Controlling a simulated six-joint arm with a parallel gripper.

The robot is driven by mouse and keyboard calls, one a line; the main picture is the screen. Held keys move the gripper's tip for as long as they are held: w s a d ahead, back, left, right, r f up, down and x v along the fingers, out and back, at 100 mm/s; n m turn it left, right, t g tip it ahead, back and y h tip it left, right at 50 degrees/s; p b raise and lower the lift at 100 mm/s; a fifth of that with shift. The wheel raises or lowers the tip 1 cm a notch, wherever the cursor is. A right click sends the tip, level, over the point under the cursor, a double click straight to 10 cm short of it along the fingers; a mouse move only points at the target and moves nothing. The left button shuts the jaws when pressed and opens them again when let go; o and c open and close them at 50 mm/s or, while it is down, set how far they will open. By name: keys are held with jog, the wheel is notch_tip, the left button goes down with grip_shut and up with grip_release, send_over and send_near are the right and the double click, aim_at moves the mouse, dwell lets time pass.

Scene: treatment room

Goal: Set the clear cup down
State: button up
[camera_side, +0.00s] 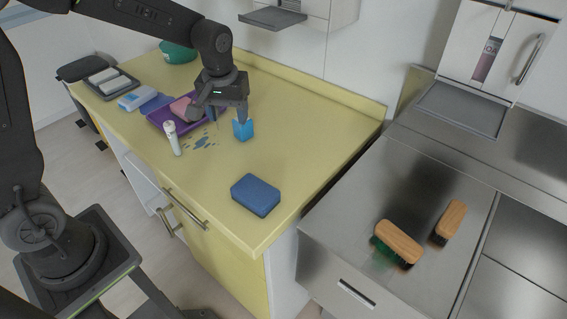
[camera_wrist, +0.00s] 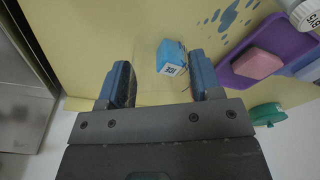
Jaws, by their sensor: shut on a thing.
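My gripper (camera_side: 226,113) is over the yellow counter (camera_side: 300,110), its fingers apart at a cup's width. In the wrist view a faint see-through shape, the clear cup (camera_wrist: 149,85), lies between the fingers (camera_wrist: 160,63). Its outline is hard to make out, and in the side view I cannot tell it from the counter. A small blue carton (camera_side: 243,131) stands on the counter just by the gripper; it also shows beyond the fingertips in the wrist view (camera_wrist: 172,56). I cannot tell whether the cup touches the counter.
A purple tray (camera_side: 160,119) with a pink block (camera_side: 181,108), a white bottle (camera_side: 172,139) and blue spots (camera_side: 204,143) are left of the carton. A blue sponge (camera_side: 256,195) lies nearer the front. The counter right of the carton is clear. Brushes (camera_side: 398,243) lie on the steel surface.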

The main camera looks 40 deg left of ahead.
jog(key=w+d+m, duration=0.1)
jog(key=w+m, duration=0.3)
jog(key=m, duration=0.2)
send_over(294, 167)
jog(key=shift+h, duration=0.3)
jog(key=f, duration=0.6)
jog(key=shift+s+f, duration=0.2)
jog(key=shift+f, duration=2)
jog(key=shift+f, duration=0.2)
jog(key=o, duration=0.9)
